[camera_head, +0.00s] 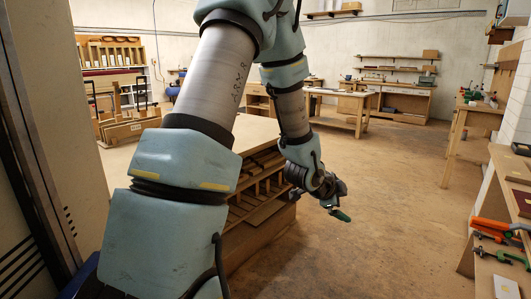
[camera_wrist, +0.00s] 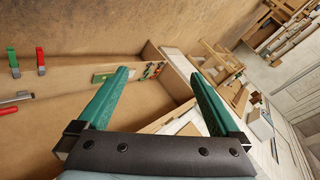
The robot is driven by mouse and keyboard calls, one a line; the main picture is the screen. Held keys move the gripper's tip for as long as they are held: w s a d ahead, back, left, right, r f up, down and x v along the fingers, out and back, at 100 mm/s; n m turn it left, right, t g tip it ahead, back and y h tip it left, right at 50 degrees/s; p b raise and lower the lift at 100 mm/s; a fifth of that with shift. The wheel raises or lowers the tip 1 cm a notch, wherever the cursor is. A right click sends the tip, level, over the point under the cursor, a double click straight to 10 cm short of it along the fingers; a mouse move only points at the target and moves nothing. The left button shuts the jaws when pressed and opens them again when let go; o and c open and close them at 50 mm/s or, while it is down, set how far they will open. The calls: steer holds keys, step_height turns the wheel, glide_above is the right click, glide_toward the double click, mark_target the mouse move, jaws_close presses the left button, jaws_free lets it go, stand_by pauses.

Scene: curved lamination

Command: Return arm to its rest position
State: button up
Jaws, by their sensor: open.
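My arm fills the middle of the head view, raised and bent, with its far end hanging down. My gripper (camera_head: 341,214) is at that far end, in the air in front of the wooden cabinet, its green fingertip small in this view. In the wrist view my gripper (camera_wrist: 163,92) shows two green fingers spread wide with nothing between them. It touches nothing that I can see.
A wooden cabinet with open shelves (camera_head: 258,205) stands close behind my arm. A workbench (camera_head: 335,112) is at the back. At the right edge, a bench holds green and orange clamps (camera_head: 497,255). The brown floor (camera_head: 390,200) between is clear.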

steer(key=a+r+n+y+p, duration=0.1)
steer(key=a+r+n+y, duration=0.25)
steer(key=a+n, duration=0.65)
steer(key=s+a+r+n+g+y+p, duration=0.1)
steer(key=s+a+r+n+g+y, duration=0.1)
steer(key=s+a+n, duration=0.3)
steer(key=s+a+r+n+g+y+p, duration=0.1)
steer(key=s+a+n, duration=0.4)
steer(key=a, duration=0.9)
steer(key=s+r+g+y, duration=0.1)
steer(key=s, duration=0.2)
steer(key=shift+s+a+r+g, duration=0.15)
steer(key=shift+r+g, duration=0.05)
steer(key=shift+g, duration=0.1)
steer(key=shift+c, duration=0.2)
